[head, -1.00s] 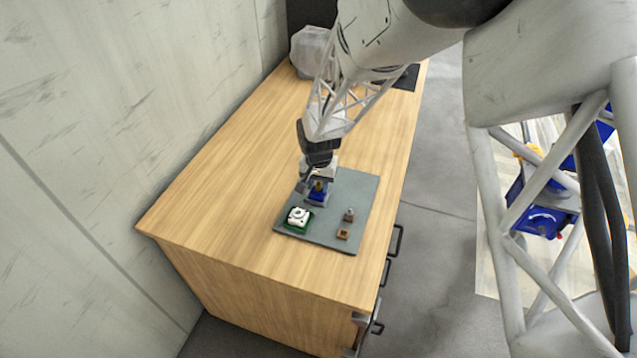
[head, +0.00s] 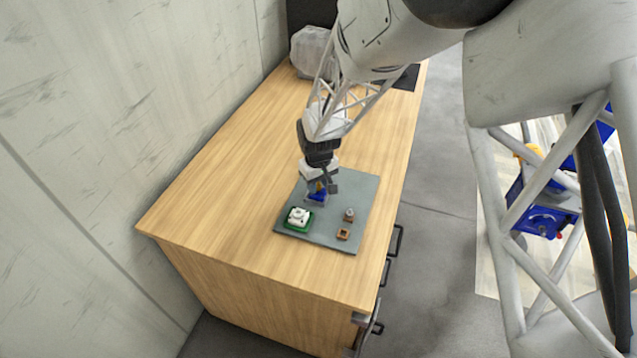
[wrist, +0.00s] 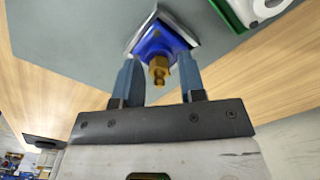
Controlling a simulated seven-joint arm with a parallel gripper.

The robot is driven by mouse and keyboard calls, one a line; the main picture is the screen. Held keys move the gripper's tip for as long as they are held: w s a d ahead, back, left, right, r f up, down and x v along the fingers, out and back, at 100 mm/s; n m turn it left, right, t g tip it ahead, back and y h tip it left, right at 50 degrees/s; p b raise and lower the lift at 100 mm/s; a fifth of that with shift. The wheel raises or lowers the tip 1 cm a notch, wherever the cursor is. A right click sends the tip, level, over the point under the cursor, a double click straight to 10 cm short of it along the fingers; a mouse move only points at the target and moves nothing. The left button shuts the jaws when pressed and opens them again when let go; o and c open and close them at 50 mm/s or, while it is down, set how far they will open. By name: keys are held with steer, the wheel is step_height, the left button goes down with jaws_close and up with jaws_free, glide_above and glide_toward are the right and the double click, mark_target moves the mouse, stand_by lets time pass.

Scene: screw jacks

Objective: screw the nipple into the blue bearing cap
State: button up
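The blue bearing cap (head: 316,197) sits on the grey mat (head: 358,190), and it also shows at the top of the wrist view (wrist: 152,45) in a pale metal-coloured holder. The brass nipple (wrist: 159,70) stands at the cap in the wrist view; how deep it sits cannot be told. My gripper (wrist: 161,78) is at the nipple, with one finger on each side. The fingers look apart from the nipple, with a gap on both sides. In the head view my gripper (head: 321,184) partly hides the nipple and cap.
A green base with a white part (head: 298,217) sits at the mat's front left. A small brown block with a grey top (head: 349,214) and a brown square block with a hole (head: 343,234) are at the right. The wooden top (head: 225,200) left of the mat is clear.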

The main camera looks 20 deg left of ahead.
steer(key=shift+n, duration=1)
steer(key=shift+c, duration=0.4)
jaws_close()
steer(key=shift+m, duration=0.3)
steer(key=m, duration=0.5)
steer(key=shift+m, duration=0.4)
steer(key=m, duration=0.5)
steer(key=shift+f+m, duration=0.1)
steer(key=shift+m, duration=0.3)
steer(key=m, duration=1.1)
steer(key=shift+d+f+m, duration=0.1)
steer(key=shift+f+m, duration=0.1)
steer(key=shift+m, duration=0.2)
